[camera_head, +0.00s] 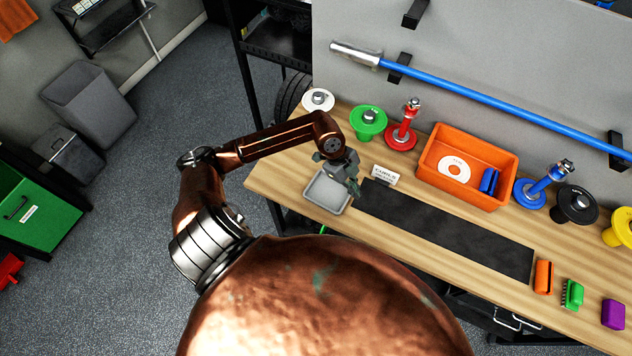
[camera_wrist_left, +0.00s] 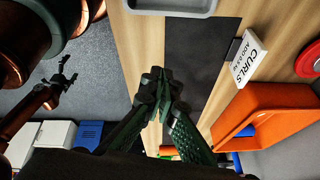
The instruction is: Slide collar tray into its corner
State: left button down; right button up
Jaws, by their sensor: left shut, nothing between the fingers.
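The small grey tray (camera_head: 324,193) lies on the wooden bench near its left front edge, left of the black mat, and looks empty. Its edge shows at the top of the left wrist view (camera_wrist_left: 165,6). My left gripper (camera_head: 354,188) is shut and empty, pointing down by the tray's right side; I cannot tell whether it touches the tray. Its closed fingers also show in the left wrist view (camera_wrist_left: 160,82), with the black mat behind them. My right gripper (camera_wrist_left: 64,80) shows small and dark at the left of the wrist view; its jaws are unclear.
A black mat (camera_head: 440,228) runs along the bench. A white CURLS sign (camera_head: 386,175) stands behind its left end. An orange bin (camera_head: 468,190), green (camera_head: 368,122) and red (camera_head: 401,137) weight stands line the back. Orange, green and purple blocks sit front right.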

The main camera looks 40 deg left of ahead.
aim_at(316, 186)
pick_arm(q)
jog(key=a+f+n+g+y, duration=0.15)
jog(key=a+y, duration=0.35)
jog(key=a, duration=0.7)
jog(key=shift+n, duration=0.45)
jog(key=f, duration=0.3)
jog(key=f+p, duration=0.1)
jog(key=f, duration=0.2)
jog(key=f+p, duration=0.1)
jog(key=f, duration=0.2)
jog(key=shift+s+d, duration=0.2)
jog(key=shift+s, duration=0.05)
jog(key=a, duration=0.1)
jog(key=a+p, duration=0.1)
jog(key=a, duration=0.1)
jog(key=shift+s+f, duration=0.25)
jog(key=shift+a+p, duration=0.35)
jog(key=shift+a, duration=0.2)
